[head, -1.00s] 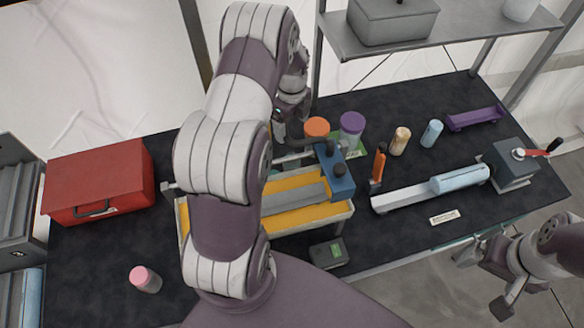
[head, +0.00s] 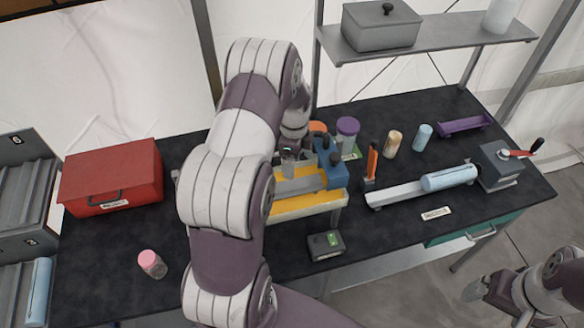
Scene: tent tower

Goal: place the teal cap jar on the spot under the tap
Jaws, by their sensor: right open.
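I cannot make out a jar with a teal cap in the head view. A jar with a pink cap (head: 151,264) stands at the front left of the dark table. A jar with a purple cap (head: 347,130) and one with an orange cap (head: 317,127), partly hidden, stand behind a blue block-like fixture (head: 331,168). I cannot tell whether this fixture is the tap, and no spot under it shows clearly. My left gripper (head: 289,168) points down beside the fixture; its fingers are mostly hidden. My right gripper (head: 475,292) is open and empty, off the table's front right.
A red toolbox (head: 112,178) stands at the left. A yellow-and-grey unit (head: 305,203) stands under my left arm. A small scale-like box (head: 326,246), an orange-handled tool (head: 371,163) and a light blue roll (head: 449,178) are to the right. A shelf (head: 430,38) overhangs the back.

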